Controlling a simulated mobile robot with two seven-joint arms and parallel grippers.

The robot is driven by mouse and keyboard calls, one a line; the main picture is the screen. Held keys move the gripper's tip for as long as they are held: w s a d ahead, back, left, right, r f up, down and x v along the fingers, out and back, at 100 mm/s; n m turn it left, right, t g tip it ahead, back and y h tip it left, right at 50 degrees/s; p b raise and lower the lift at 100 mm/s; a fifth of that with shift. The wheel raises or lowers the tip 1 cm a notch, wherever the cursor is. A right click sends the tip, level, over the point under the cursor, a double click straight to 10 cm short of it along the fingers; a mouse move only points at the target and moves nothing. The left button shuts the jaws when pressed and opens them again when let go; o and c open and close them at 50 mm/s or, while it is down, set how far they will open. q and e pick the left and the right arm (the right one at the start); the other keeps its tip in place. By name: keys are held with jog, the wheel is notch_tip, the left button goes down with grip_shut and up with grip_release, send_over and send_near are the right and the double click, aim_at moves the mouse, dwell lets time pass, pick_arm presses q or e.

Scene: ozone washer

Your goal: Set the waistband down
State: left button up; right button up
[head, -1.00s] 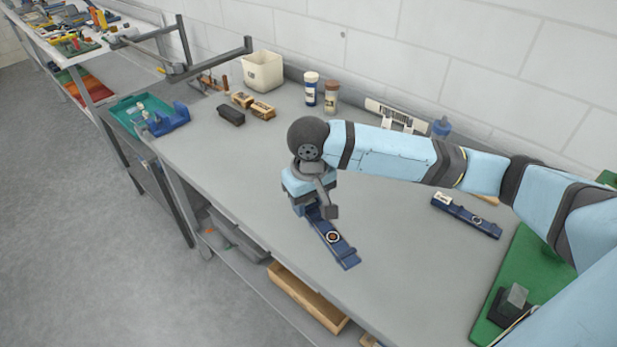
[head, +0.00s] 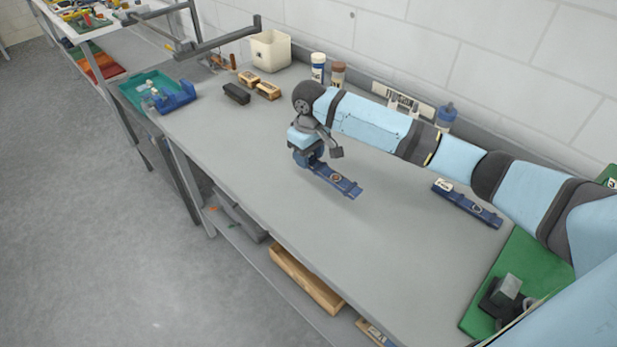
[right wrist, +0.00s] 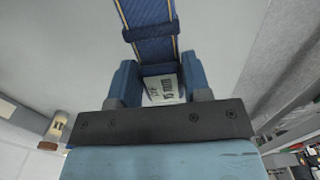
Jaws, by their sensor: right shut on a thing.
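A dark blue waistband (head: 337,180) with a round ring-like mark reaches out to the lower right from my right gripper (head: 309,162). My right gripper is shut on its near end, low over the grey workbench. I cannot tell whether the band touches the bench. In the right wrist view the waistband (right wrist: 154,42) shows yellow edge lines and runs away from my gripper (right wrist: 160,85). A white label (right wrist: 163,88) shows between the fingers. A second, similar blue band (head: 467,205) lies on the bench to the right. My left gripper is not in view.
The workbench (head: 280,215) is bare around the held band. A green mat (head: 515,265) with a dark clamp-like block (head: 503,295) lies at the lower right. A white bin (head: 270,50), two bottles and several brushes stand toward the back. A teal tray (head: 145,90) is at the left.

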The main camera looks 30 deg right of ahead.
aim_at(309, 188)
notch_tip(309, 188, down, 9)
jog(key=shift+f, duration=0.15)
dwell(0.4)
jog(key=shift+f, duration=0.1)
jog(key=o, duration=1)
notch_tip(309, 188, up, 12)
jog(key=shift+r, duration=0.1)
